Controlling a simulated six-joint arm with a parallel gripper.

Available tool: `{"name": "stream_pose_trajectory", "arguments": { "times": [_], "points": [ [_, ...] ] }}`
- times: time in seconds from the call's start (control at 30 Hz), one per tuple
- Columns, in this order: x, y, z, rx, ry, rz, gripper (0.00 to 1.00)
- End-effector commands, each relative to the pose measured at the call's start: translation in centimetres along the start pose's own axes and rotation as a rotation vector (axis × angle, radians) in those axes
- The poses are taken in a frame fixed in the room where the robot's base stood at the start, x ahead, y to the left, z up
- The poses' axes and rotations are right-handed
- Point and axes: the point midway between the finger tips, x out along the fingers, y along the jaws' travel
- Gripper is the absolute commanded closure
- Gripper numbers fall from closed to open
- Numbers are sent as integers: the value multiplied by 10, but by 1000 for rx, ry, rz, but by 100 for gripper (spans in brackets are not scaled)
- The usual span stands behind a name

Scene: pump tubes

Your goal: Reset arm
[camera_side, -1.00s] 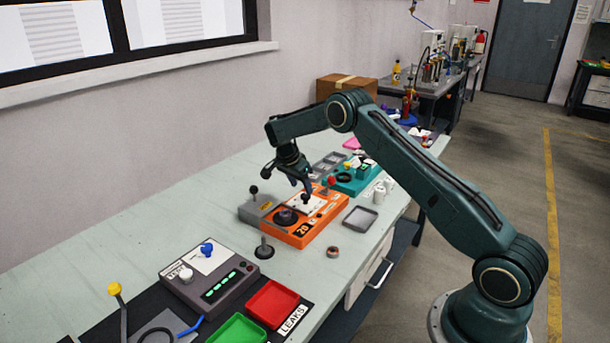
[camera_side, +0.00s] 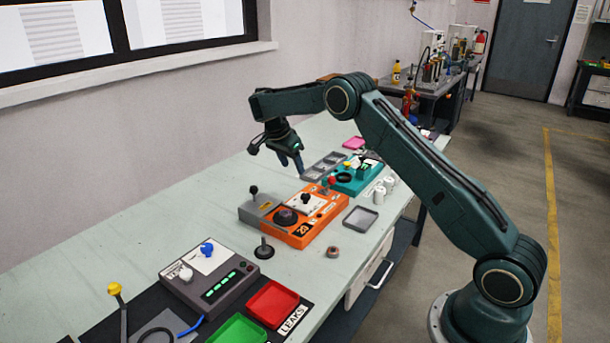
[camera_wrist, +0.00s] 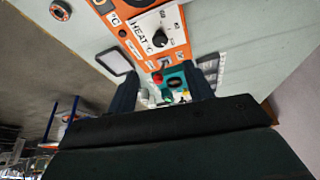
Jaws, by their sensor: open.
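My gripper (camera_side: 291,160) hangs in the air above the bench, behind and above the orange heater box, with empty open fingers. In the wrist view its two dark fingers (camera_wrist: 163,92) stand wide apart with nothing between them. The orange heater box (camera_side: 327,215) sits on the bench below, with a black knob on a white plate and a dark round opening on top. The heater also shows in the wrist view (camera_wrist: 113,40), where the word HEAT is readable. My gripper touches nothing that I can see.
A teal unit (camera_side: 346,188) stands behind the heater, with white cups (camera_side: 379,194) beside it. A grey tray (camera_side: 360,218), a tape-like ring (camera_side: 333,252) and a black stand (camera_side: 264,250) lie nearer. The dark tester (camera_side: 208,281) and red bin (camera_side: 273,303) are at the front. The wall-side bench is clear.

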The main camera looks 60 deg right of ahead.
Motion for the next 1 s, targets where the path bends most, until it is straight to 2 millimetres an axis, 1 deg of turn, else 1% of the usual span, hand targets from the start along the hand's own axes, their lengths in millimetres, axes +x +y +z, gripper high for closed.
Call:
{"name": "stream_pose_trajectory", "arguments": {
  "times": [0.17,0.27,0.37,0.47,0.67,0.8,1.0],
  "points": [
    [-3,0,0,-6,-1,-3,49],
    [-11,2,-1,-24,-3,-13,49],
    [-24,6,-2,-58,-8,-28,49],
    [-43,12,-4,-109,-14,-49,49],
    [-89,33,-5,-244,-28,-107,49],
    [-120,53,-6,-344,-36,-149,49],
    [-159,86,-4,-488,-43,-212,49]
  ]
}}
